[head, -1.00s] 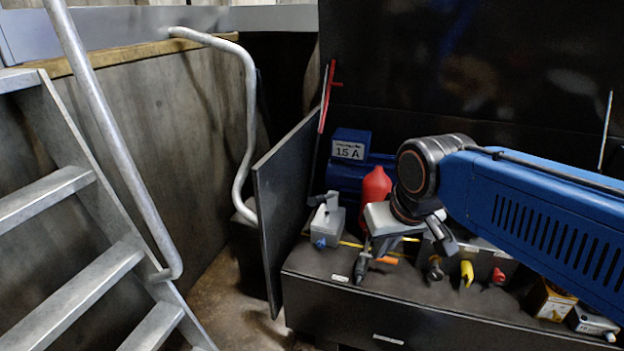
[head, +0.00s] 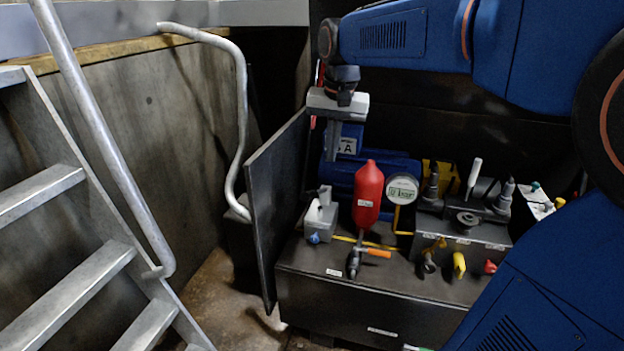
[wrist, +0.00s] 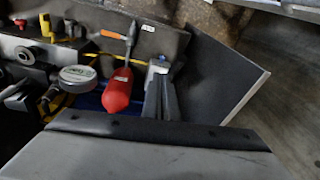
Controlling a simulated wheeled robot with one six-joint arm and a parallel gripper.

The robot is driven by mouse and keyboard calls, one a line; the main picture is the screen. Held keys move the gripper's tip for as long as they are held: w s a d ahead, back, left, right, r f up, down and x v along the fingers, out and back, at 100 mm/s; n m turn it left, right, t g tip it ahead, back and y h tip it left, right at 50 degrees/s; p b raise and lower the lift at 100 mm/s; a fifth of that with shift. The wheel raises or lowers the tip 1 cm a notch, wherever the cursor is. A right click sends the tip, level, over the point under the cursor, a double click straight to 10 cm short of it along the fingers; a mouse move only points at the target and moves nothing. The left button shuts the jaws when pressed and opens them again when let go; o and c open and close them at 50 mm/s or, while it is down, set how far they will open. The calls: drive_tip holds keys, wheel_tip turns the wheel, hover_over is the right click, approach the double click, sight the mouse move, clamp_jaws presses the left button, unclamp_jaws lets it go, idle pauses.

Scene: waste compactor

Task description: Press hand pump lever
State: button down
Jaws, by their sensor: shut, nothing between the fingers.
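The small light-grey hand pump unit (head: 318,228) stands at the left end of the black cabinet top, with a blue cap at its front. A short pale upright part, which looks like its lever (head: 324,196), rises from it. My gripper (head: 332,155) is above and behind the pump in the head view, fingers pointing down, apart from it. The fingers are shut and empty. In the wrist view my grey fingers (wrist: 158,72) overlap the pump's place and hide most of it, so I cannot tell the exact gap to the lever.
A red bottle (head: 368,195) and a round gauge (head: 402,189) stand right of the pump. A black upright panel (head: 278,205) borders its left. A tool with an orange handle (head: 378,253) lies in front. Metal stairs (head: 95,265) stand at far left.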

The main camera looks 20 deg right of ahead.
drive_tip(key=w+m, duration=0.1)
drive_tip(key=w, duration=0.7)
drive_tip(key=shift+w+a+r+m+g, duration=0.2)
drive_tip(key=shift+r+m+g, duration=0.1)
drive_tip(key=shift+r+g, duration=0.1)
hover_over(311, 191)
drive_tip(key=f, duration=0.8)
drive_tip(key=d+f, duration=0.1)
drive_tip(key=f, duration=0.3)
drive_tip(key=shift+w+f, duration=0.2)
drive_tip(key=shift+w, duration=0.1)
drive_tip(key=shift+s+a+f, duration=0.15)
drive_tip(key=shift+a+f, duration=0.15)
drive_tip(key=shift+f, duration=0.2)
drive_tip(key=shift+f, duration=0.1)
